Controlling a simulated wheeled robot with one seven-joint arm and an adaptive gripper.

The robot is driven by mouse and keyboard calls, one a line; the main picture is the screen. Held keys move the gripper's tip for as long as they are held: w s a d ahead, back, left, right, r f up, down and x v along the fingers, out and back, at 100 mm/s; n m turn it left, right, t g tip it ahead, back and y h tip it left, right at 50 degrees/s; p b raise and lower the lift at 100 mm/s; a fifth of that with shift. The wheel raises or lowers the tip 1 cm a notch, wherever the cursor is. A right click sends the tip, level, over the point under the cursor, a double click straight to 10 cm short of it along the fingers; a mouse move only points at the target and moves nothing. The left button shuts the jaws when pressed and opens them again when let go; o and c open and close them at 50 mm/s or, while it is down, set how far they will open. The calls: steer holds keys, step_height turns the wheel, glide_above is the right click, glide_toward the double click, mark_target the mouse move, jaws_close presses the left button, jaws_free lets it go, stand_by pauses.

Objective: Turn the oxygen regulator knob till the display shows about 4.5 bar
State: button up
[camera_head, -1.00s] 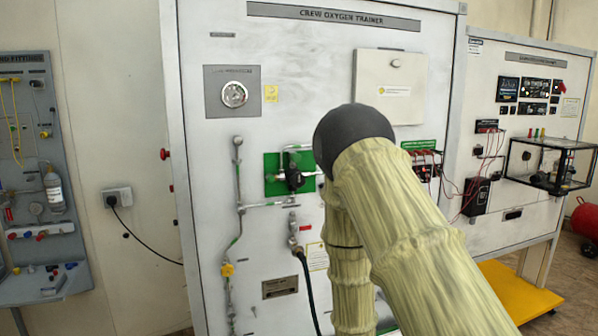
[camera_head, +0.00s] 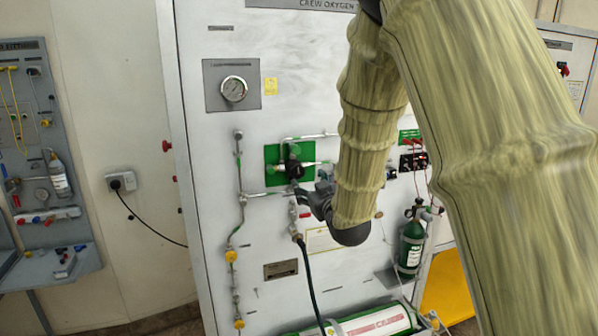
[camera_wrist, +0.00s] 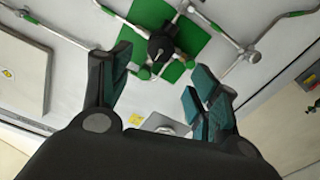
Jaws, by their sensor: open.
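The black regulator knob (camera_head: 294,168) sits on a green square plate (camera_head: 272,160) on the trainer panel. In the wrist view the knob (camera_wrist: 160,46) shows ahead of the fingertips, against the green plate (camera_wrist: 193,40). My gripper (camera_wrist: 162,68) is open, one finger on each side below the knob, with nothing between them. In the head view my gripper (camera_head: 308,196) is small and dark, just below and right of the knob. Whether a finger touches the knob I cannot tell. A round gauge (camera_head: 234,89) is at the panel's upper left; its reading is too small to tell.
Metal pipes (camera_head: 241,190) with yellow fittings run down the panel left of the knob. A black hose (camera_head: 309,280) hangs below it. A green cylinder (camera_head: 411,247) stands at right, and another cylinder (camera_head: 375,325) lies at the bottom. My arm covers the panel's right side.

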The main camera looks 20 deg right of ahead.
mark_target(299, 173)
steer(key=w+p, duration=0.3)
steer(key=w, duration=0.5)
steer(key=shift+a, duration=0.15)
steer(key=shift+w+f+p, duration=0.1)
steer(key=shift+w+p, duration=0.4)
steer(key=shift+w, duration=0.35)
steer(key=shift+c, duration=0.2)
steer(key=c, duration=1)
